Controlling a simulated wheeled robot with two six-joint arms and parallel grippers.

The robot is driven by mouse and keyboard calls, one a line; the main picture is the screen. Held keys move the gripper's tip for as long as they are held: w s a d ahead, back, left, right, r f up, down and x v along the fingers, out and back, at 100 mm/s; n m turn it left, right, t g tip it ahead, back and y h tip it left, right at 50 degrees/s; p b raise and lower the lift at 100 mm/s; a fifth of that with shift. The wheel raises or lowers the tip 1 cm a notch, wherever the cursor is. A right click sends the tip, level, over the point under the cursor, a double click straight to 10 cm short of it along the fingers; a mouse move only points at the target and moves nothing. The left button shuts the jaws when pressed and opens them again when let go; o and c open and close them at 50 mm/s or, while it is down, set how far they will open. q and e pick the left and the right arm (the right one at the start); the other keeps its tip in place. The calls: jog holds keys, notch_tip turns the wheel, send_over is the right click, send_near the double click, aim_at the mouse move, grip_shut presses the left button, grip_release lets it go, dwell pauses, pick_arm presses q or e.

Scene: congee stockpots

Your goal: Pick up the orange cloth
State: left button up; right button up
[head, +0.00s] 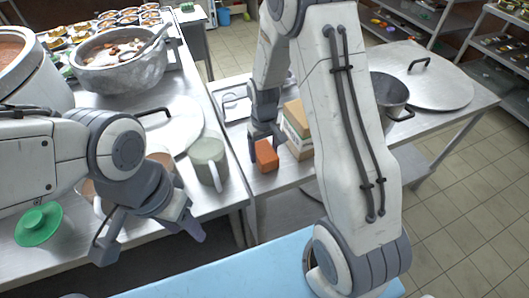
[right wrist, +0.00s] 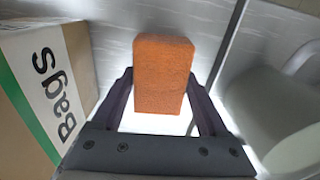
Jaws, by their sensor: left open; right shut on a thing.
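The orange cloth (head: 266,156) looks like a thick rectangular block with a rough surface. In the right wrist view the orange cloth (right wrist: 162,75) stands between the two dark fingers. My right gripper (head: 263,137) is shut on it, over the near left part of the right-hand metal table. Whether the cloth touches the tabletop is hard to tell. My left gripper (head: 150,243) is open and empty, over the near edge of the left-hand counter.
A cardboard box marked "Bags" (right wrist: 50,85) stands close beside my right gripper. A pale green mug (head: 208,162) stands on the left counter, left of the cloth.

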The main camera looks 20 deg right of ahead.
aim_at(264, 149)
jog(key=shift+r, duration=0.45)
notch_tip(264, 149, up, 3)
jog(key=shift+w+f, duration=0.1)
jog(key=s+d+r+b, duration=0.1)
jog(key=s+d+r, duration=0.3)
jog(key=s+r, duration=0.3)
jog(key=s, duration=0.4)
jog(key=shift+d, duration=0.15)
